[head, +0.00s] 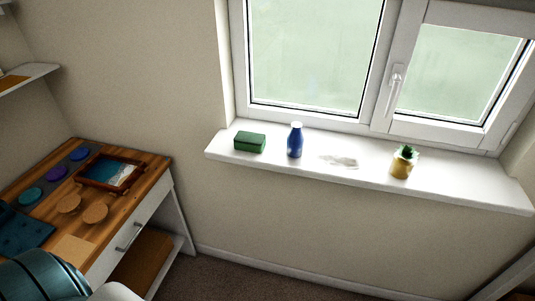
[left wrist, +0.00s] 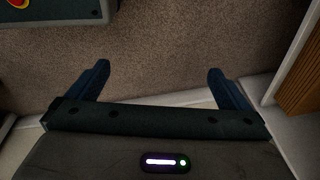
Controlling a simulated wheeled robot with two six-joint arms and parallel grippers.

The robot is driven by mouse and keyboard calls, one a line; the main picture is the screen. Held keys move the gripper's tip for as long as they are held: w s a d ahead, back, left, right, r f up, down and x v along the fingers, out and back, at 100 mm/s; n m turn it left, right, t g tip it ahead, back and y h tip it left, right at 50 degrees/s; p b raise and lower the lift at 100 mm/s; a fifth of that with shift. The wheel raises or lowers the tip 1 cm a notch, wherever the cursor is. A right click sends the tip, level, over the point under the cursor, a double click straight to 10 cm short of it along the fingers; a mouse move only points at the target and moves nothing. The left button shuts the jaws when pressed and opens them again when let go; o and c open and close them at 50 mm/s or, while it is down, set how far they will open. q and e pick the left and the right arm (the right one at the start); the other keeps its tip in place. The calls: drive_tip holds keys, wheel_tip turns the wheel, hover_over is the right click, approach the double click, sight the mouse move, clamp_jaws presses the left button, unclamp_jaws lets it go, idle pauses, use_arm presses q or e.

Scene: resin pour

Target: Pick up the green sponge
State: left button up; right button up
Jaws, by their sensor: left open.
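The green sponge (head: 250,142) lies on the left part of the white windowsill (head: 375,179) in the head view. It is a dark green block beside a blue bottle. My left gripper (left wrist: 159,82) shows only in the left wrist view, with its two dark fingers spread apart and nothing between them. It is over brown carpet, and the sponge is not in that view. My right gripper is in neither view.
A blue bottle (head: 295,141) with a white cap stands just right of the sponge. A pale spill (head: 339,161) and a small potted plant (head: 403,163) are further right. The wooden desk (head: 153,169) holds a framed picture (head: 110,172) and several round pieces. The window is shut.

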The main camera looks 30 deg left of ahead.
use_arm(q)
drive_tip(key=w+d+r+p, duration=0.1)
drive_tip(key=w+r+p, duration=0.15)
drive_tip(key=r, duration=0.45)
drive_tip(key=w+d+r+p, duration=0.1)
drive_tip(key=w+r, duration=0.2)
drive_tip(key=r, duration=0.4)
wheel_tip(320, 180, up, 50)
drive_tip(key=n+t+p, duration=0.2)
drive_tip(key=n+p, duration=0.1)
drive_tip(key=p, duration=0.3)
hover_over(250, 137)
drive_tip(key=s, duration=0.4)
drive_tip(key=x, duration=0.1)
drive_tip(key=p+x, duration=0.1)
drive_tip(key=x, duration=0.3)
drive_tip(key=shift+w+d+f, duration=0.15)
drive_tip(key=shift+w+d, duration=0.15)
drive_tip(key=shift+w, duration=0.05)
drive_tip(key=p+x, duration=0.3)
drive_tip(key=x, duration=0.1)
drive_tip(key=shift+d+f+p, duration=0.1)
drive_tip(key=shift+f+p, duration=0.15)
drive_tip(key=shift+p, duration=0.05)
drive_tip(key=shift+w+f, duration=0.15)
drive_tip(key=shift+f, duration=0.25)
drive_tip(key=c, duration=0.8)
